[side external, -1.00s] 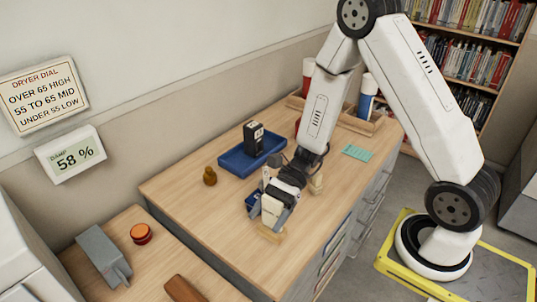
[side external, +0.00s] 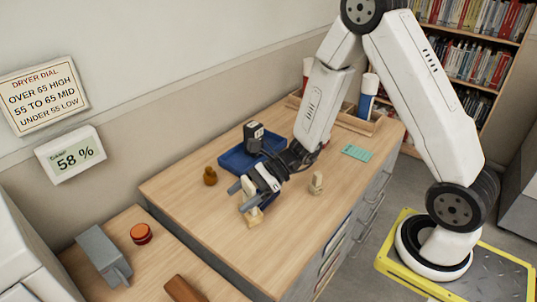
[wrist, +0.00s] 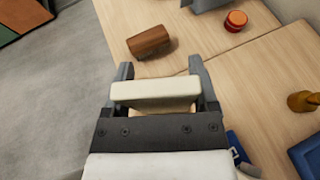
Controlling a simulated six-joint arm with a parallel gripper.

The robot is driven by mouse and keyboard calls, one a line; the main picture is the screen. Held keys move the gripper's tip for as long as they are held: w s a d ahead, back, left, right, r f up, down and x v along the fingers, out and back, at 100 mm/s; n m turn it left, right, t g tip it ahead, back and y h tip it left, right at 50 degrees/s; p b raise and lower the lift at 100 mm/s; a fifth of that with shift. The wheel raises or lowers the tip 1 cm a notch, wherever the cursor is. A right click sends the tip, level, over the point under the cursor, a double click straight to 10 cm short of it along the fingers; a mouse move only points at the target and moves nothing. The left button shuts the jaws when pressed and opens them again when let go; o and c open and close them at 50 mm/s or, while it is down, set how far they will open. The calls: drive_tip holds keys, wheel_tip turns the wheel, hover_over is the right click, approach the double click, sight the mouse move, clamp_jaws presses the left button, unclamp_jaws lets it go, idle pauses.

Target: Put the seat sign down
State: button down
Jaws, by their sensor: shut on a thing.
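The seat sign (side external: 254,217), a cream plate on a light wooden base, is held by my gripper (side external: 252,194) low over the front part of the wooden desk. In the wrist view the sign's cream edge (wrist: 155,92) spans the space between the two grey fingers of my gripper (wrist: 160,80). The fingers are shut on it. My gripper partly hides the sign in the side view. I cannot tell whether the base touches the desk.
A blue tray (side external: 236,164) with a black device (side external: 253,137) lies behind my gripper. An amber-brown object (side external: 210,176) stands left of it, a small cream piece (side external: 317,183) right. A teal card (side external: 357,152) lies farther right. Desk (side external: 190,205) to the left is clear.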

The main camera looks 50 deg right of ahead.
drive_tip(key=w+d+r+m+t+h, duration=0.2)
drive_tip(key=w+m+t, duration=0.2)
drive_tip(key=w+m, duration=0.1)
drive_tip(key=shift+w+d+t+h, duration=0.15)
drive_tip(key=shift+w+t+h, duration=0.15)
drive_tip(key=shift+w+h, duration=0.15)
drive_tip(key=shift+w, duration=0.1)
drive_tip(key=w+a+f, duration=0.1)
drive_tip(key=w+f, duration=0.8)
drive_tip(key=w, duration=0.4)
drive_tip(key=shift+w+a+f, duration=0.15)
drive_tip(key=shift+a+f, duration=0.05)
drive_tip(key=shift+a, duration=0.2)
drive_tip(key=shift+w+f, duration=0.15)
drive_tip(key=shift+f, duration=0.8)
drive_tip(key=shift+w+f, duration=0.1)
drive_tip(key=shift+f, duration=0.8)
